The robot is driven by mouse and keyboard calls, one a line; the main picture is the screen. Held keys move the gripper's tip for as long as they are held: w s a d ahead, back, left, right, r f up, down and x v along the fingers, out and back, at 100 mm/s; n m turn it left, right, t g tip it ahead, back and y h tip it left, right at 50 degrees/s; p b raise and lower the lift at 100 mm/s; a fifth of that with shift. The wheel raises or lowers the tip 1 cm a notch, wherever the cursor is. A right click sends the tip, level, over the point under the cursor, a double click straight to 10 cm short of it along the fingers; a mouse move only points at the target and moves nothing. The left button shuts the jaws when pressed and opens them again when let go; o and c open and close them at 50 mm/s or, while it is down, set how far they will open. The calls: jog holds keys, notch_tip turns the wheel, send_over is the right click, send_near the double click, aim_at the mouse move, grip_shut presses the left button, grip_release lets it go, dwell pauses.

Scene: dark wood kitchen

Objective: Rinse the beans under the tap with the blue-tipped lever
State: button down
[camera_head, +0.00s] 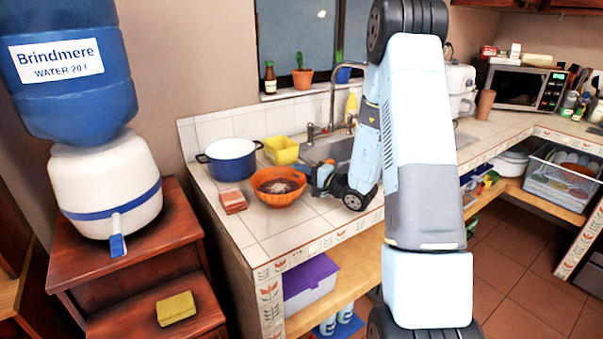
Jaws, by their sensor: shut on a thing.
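An orange colander (264,195) stands on the tiled counter, with dark reddish beans (279,186) inside. My gripper (309,182) is at the colander's right rim, low over the counter. It appears shut on that rim; its fingertips are small and partly hidden. A white water dispenser (105,190) under a blue bottle has a front tap (117,225) with a blue-tipped lever pointing down. The colour of the faucet's lever tip cannot be told.
A blue pot (230,170), yellow tub (281,150) and reddish stacked block (232,200) stand near the colander. A yellow sponge (176,308) lies on the lower wooden step below the dispenser. The counter's front left is clear. My arm hides part of the sink.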

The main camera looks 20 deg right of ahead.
jog(key=c, duration=1)
grip_release()
jog(key=v, duration=1.1)
jog(key=shift+s+d, duration=0.2)
jog(key=shift+s+r, duration=0.15)
jog(key=shift+s, duration=0.05)
jog(key=s+a+r+n+g+y, duration=0.1)
jog(key=s+a+r+n+g, duration=0.7)
jog(key=s+a+r+g, duration=0.6)
jog(key=s+d+r+t+h, duration=0.1)
jog(key=s+d+r+h, duration=0.1)
jog(key=s+h, duration=0.2)
jog(key=s+d+r+n+t+h, duration=0.1)
jog(key=s+d+r+t+h, duration=0.1)
jog(key=s+r+h, duration=0.1)
jog(key=s+d+r+n+t+h, duration=0.1)
jog(key=s+d+r+t+h, duration=0.1)
jog(key=s+h, duration=0.2)
jog(key=shift+s+d+r+h, duration=0.2)
jog(key=shift+s, duration=0.55)
jog(key=shift+s+d+r+h, duration=0.2)
jog(key=shift+s, duration=0.55)
